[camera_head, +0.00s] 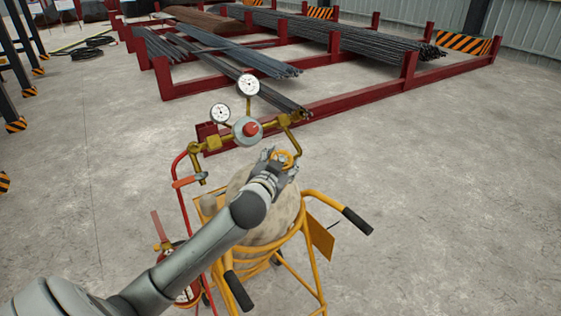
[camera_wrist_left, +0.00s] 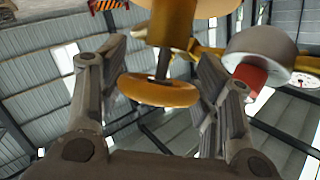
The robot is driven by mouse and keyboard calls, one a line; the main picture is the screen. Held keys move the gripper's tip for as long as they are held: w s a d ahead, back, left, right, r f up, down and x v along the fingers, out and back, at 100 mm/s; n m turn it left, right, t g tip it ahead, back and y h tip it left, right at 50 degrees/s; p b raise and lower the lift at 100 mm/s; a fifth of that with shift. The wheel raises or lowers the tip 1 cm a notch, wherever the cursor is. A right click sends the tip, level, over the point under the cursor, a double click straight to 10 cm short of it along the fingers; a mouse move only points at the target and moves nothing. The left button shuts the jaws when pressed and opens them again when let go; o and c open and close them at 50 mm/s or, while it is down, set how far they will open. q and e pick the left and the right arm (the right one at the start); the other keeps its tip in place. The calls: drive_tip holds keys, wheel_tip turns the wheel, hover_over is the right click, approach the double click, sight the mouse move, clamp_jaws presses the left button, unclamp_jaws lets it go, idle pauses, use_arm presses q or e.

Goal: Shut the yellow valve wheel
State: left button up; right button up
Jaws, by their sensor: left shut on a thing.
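The yellow valve wheel (camera_head: 285,153) sits below the right end of the brass pipe on the gas cart. My left gripper (camera_head: 281,160) is at the wheel, and my forearm comes up from the lower left. In the left wrist view the wheel (camera_wrist_left: 158,92) lies between the two grey fingers on its dark stem, below a brass body (camera_wrist_left: 171,22). The gripper is shut on the wheel. Contact at the finger pads is partly hidden. My right gripper is not in view.
The yellow cart (camera_head: 313,262) carries the cylinder, with black handles. A grey regulator with a red knob (camera_head: 251,128) and two gauges (camera_head: 248,85) stand close by. A red hose (camera_head: 181,195) hangs on the left. Red rebar racks (camera_head: 350,100) are behind. Floor at right is clear.

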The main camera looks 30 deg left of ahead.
use_arm(q)
drive_tip(key=o, duration=1)
drive_tip(key=shift+o, duration=0.2)
drive_tip(key=shift+s, duration=0.1)
drive_tip(key=v, duration=1.2)
drive_tip(key=shift+f, duration=0.1)
